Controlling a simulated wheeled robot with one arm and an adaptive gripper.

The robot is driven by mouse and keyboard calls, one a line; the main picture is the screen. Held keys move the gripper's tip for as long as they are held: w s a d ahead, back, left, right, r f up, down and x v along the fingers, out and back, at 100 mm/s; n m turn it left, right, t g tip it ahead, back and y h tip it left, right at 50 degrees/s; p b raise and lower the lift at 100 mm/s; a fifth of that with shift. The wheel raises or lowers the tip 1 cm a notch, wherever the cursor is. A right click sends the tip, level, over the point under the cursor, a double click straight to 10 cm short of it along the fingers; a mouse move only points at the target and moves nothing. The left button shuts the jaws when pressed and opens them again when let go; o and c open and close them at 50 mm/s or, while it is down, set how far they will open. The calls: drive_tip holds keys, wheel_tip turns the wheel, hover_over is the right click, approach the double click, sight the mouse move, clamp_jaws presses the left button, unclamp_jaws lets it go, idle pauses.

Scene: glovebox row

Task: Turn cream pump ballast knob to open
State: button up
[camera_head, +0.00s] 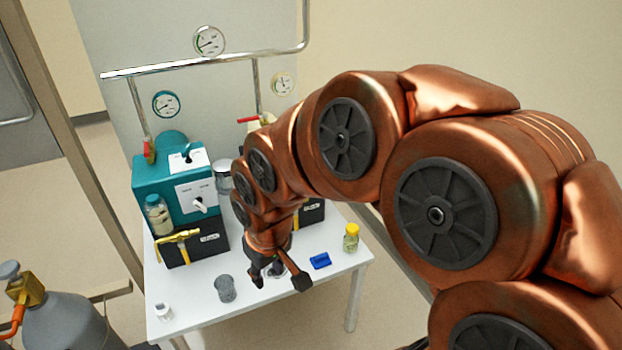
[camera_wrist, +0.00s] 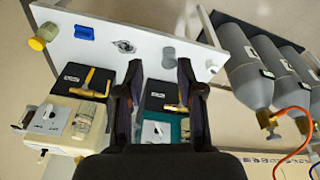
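The cream pump (camera_wrist: 68,110) is at the lower left of the wrist view, left of my gripper. Its pale front panel carries a small knob (camera_wrist: 48,116), beside a sight bottle (camera_wrist: 84,124). A brass T-shaped handle (camera_wrist: 93,86) sits by its black base. I cannot read the labels or the knob's setting.
The teal pump (camera_head: 152,181) stands left of my arm. Grey gas cylinders (camera_wrist: 247,75) stand beyond one end.

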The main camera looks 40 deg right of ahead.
drive_tip(key=w+d+f+m+t+h+b, duration=0.1)
drive_tip(key=w+d+f+t+b, duration=0.35)
drive_tip(key=w+d, duration=0.4)
drive_tip(key=w+d+f+t+b, duration=0.3)
drive_tip(key=w+d+f+b, duration=0.15)
drive_tip(key=w+d, duration=0.45)
drive_tip(key=d+r+m+t+h+b, duration=0.3)
drive_tip(key=d+t+b, duration=0.45)
drive_tip(key=d, duration=1.05)
drive_tip(key=shift+h, duration=0.7)
drive_tip(key=shift+f+b+x, duration=0.15)
drive_tip(key=shift+f+x, duration=0.1)
drive_tip(key=shift+x, duration=1)
drive_tip(key=shift+f+b+x, duration=0.1)
drive_tip(key=shift+f+x, duration=0.2)
drive_tip(key=shift+x, duration=1)
drive_tip(key=shift+f+b+x, duration=0.15)
drive_tip(key=shift+f+x, duration=0.1)
drive_tip(key=shift+x, duration=1)
clamp_jaws()
